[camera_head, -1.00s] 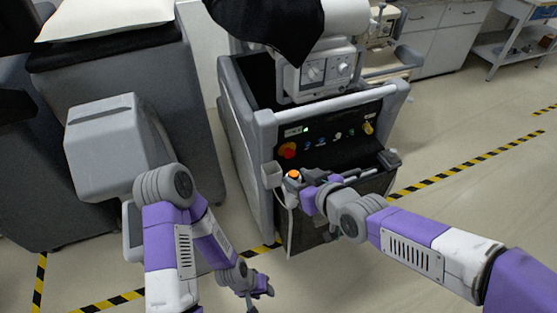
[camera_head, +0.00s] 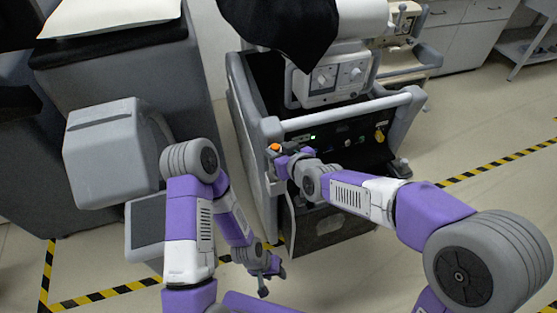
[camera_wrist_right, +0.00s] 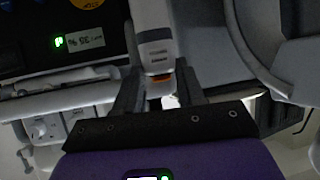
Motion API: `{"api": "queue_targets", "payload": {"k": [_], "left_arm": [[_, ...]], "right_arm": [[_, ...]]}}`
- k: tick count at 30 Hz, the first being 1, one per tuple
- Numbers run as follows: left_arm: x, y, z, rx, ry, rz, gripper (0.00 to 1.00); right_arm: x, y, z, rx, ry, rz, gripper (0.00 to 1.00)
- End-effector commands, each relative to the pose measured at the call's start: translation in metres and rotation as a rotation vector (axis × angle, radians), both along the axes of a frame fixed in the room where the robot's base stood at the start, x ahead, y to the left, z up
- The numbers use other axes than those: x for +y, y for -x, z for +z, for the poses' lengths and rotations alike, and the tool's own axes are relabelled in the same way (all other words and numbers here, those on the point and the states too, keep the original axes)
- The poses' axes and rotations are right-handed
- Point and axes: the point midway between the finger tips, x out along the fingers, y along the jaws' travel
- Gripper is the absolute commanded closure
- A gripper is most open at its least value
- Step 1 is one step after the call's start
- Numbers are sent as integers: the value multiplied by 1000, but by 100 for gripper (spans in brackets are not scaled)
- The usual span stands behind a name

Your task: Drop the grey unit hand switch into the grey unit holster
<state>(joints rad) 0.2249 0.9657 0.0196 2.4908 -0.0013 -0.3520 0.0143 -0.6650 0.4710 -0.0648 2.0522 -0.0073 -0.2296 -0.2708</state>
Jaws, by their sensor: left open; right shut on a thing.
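The hand switch, a light grey stick with an orange button (camera_head: 275,147), is in my right gripper (camera_head: 283,154) at the near left corner of the grey unit (camera_head: 320,122). In the right wrist view, its pale labelled body (camera_wrist_right: 155,45) lies between the fingers of my right gripper (camera_wrist_right: 158,88), which is shut on it. A small grey part that looks like the holster (camera_head: 275,188) shows at the unit's corner, below the switch. My gripper partly hides this spot, and I cannot tell whether they touch. My left gripper (camera_head: 273,278) is open and empty, low over the floor.
The unit's push bar (camera_head: 345,111) runs across just behind my right gripper. A cable (camera_head: 291,215) hangs down the unit's front. Floor right of the unit is clear, with striped tape (camera_head: 490,165).

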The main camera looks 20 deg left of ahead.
Motion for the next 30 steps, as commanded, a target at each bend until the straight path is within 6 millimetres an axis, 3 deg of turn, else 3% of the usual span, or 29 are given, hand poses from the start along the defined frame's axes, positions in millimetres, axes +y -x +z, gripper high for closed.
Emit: {"api": "queue_targets", "payload": {"k": [5, 12, 21, 30], "left_arm": [[0, 0, -10, -1, 0, 0, 58], [0, 0, -34, -1, 0, 0, 58], [0, -1, -31, -2, 0, 1, 58], [0, -1, -41, -2, 0, 1, 58]], "right_arm": [[-1, 0, -14, 1, -1, -3, 100], [-4, -2, -48, 0, 0, -9, 100], [-4, -3, -49, -2, -2, -13, 100], [-4, -3, -58, -1, -1, -13, 100]]}}
